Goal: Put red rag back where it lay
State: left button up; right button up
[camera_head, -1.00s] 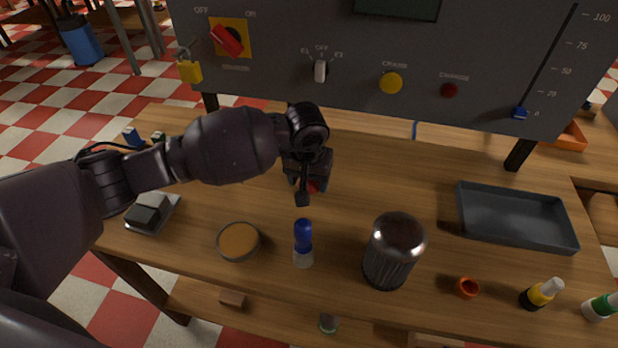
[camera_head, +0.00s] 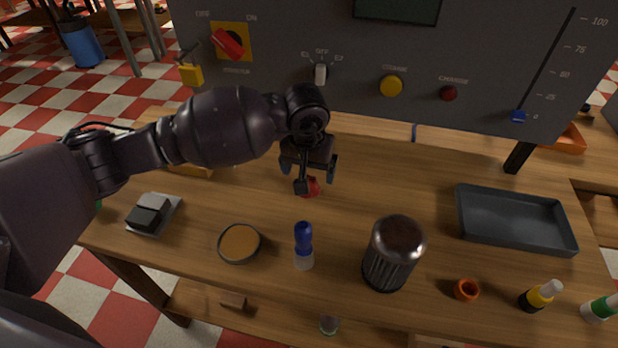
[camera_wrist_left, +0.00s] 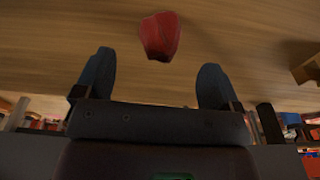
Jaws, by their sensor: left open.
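The red rag (camera_head: 312,187) lies crumpled on the wooden table, partly hidden behind my left gripper in the head view. In the left wrist view the rag (camera_wrist_left: 159,36) shows as a small red lump on the wood, beyond the fingertips and between their lines. My left gripper (camera_head: 308,178) is open and empty, close to the rag. Its two blue-grey fingers stand wide apart in the left wrist view (camera_wrist_left: 154,75), with no contact on the rag visible. My right gripper is not in view.
Nearby stand a blue-capped bottle (camera_head: 304,246), a dark metal canister (camera_head: 392,254) and a round tan-topped dish (camera_head: 239,243). A grey tray (camera_head: 515,219) lies at the right. A grey control panel (camera_head: 300,90) rises behind. The wood between rag and tray is clear.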

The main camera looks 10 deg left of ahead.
pick_arm(q)
notch_tip(320, 180, up, 7)
jog(key=s, duration=0.1)
jog(key=shift+r, duration=0.1)
dwell(0.6)
